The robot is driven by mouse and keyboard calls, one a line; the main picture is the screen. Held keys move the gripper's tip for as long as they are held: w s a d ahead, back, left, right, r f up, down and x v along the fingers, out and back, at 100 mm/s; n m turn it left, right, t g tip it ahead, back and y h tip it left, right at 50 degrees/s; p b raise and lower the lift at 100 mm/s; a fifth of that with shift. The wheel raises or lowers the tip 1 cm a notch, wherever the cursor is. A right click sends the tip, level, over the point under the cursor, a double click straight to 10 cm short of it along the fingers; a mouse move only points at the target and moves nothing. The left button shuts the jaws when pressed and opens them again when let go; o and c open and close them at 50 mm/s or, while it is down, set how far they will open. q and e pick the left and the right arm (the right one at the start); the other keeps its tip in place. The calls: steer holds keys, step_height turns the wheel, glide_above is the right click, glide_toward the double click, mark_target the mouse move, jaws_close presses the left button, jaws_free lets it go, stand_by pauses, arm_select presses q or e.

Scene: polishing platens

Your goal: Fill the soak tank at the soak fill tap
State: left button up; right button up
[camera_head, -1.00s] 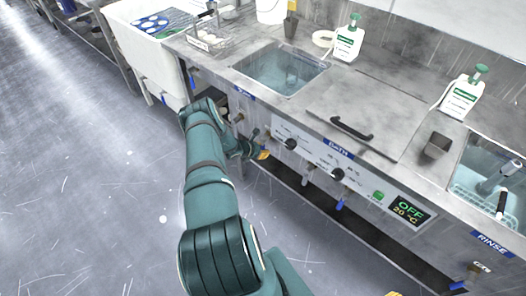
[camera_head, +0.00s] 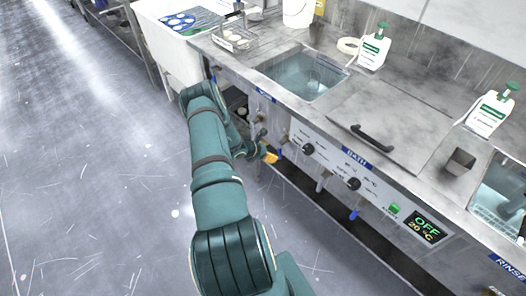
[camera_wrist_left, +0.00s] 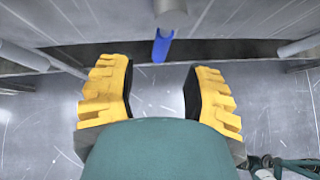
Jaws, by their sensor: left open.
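The soak tank (camera_head: 303,75) is the left basin in the steel bench, with bluish water visible in it. A label (camera_head: 265,96), too small to read surely, is on the front edge below it. My left gripper (camera_head: 269,155) is below the bench front, under that tank. In the left wrist view, its yellow fingers (camera_wrist_left: 160,92) are open and empty. A blue lever (camera_wrist_left: 162,46) hangs from a grey pipe end (camera_wrist_left: 171,12), beyond the fingertips and roughly centred between them, apart from both. I cannot tell for sure that it is the soak fill tap. My right gripper is out of view.
The bath lid (camera_head: 385,115) with a dark handle is right of the tank, above knobs and a display (camera_head: 424,228) reading OFF, 20 °C. Other blue levers, including one under the bath (camera_head: 354,214), hang along the front. The floor (camera_head: 110,190) at left is clear.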

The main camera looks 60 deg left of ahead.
arm_select(q)
steer(key=shift+v, duration=2.5)
